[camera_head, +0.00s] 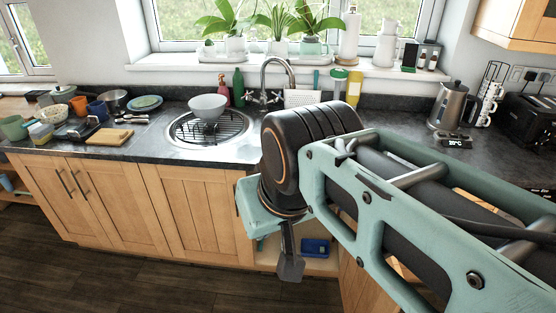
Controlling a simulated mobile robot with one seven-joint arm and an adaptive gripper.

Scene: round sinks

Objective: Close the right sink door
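The cabinet under the round sink (182,141) has a light wood left door (200,215), which is closed. To its right the cabinet stands open, and its pale inside floor (325,268) shows. A light wood panel (362,288) right of the opening looks like the right sink door swung outward, but my arm covers most of it. No handle on it can be seen. My gripper (290,268) points down in front of the opening, left of this panel. Only a dark finger shows clearly, so open or shut cannot be told. Contact with the door cannot be seen.
A blue item (315,247) lies inside the open cabinet. A white bowl (207,107) sits on the sink's rack. The counter holds dishes on the left and a kettle (452,105) on the right. The dark floor (130,285) at front left is clear.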

